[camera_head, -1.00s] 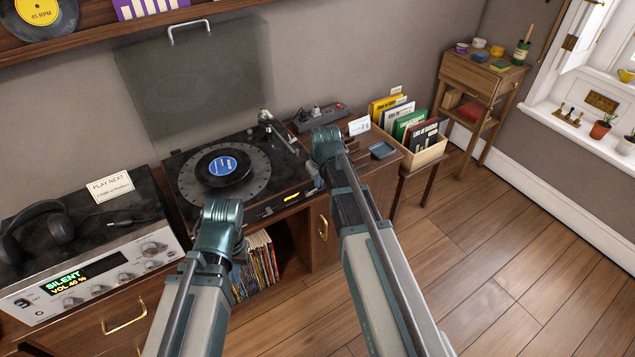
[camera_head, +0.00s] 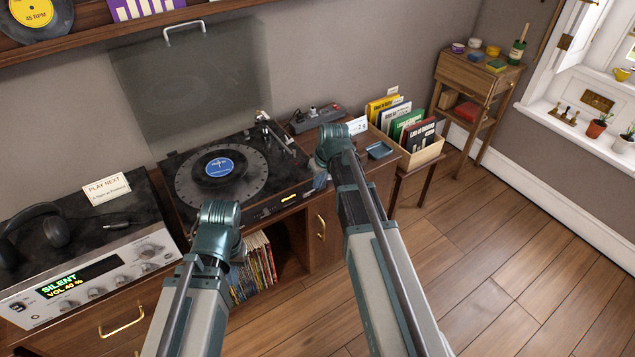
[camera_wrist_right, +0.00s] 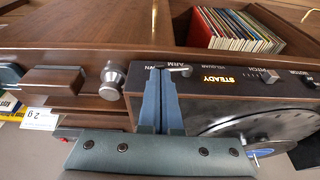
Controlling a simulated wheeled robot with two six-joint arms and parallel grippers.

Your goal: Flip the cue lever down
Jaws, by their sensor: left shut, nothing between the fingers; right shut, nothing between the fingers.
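The turntable (camera_head: 185,200) stands on the cabinet with a black record (camera_head: 220,168) on its platter. The tonearm (camera_head: 272,130) is at its right rear. In the right wrist view, a small metal lever (camera_wrist_right: 181,68) sits on the turntable's front panel beside the word ARM. The word DOWN is partly hidden by my fingers. My right gripper (camera_wrist_right: 167,92) is shut and empty, its fingertips close beside the lever; contact cannot be told. In the head view it (camera_head: 321,181) is at the turntable's right front corner. My left gripper (camera_head: 238,250) is shut and empty, low before the cabinet.
A silver knob (camera_wrist_right: 112,78) sits near my right fingers. The panel has a lit STEADY display (camera_wrist_right: 217,79) and a pitch slider (camera_wrist_right: 268,75). The amplifier (camera_head: 90,280) with headphones (camera_head: 40,232) is at left. A record crate (camera_head: 425,152) is at right.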

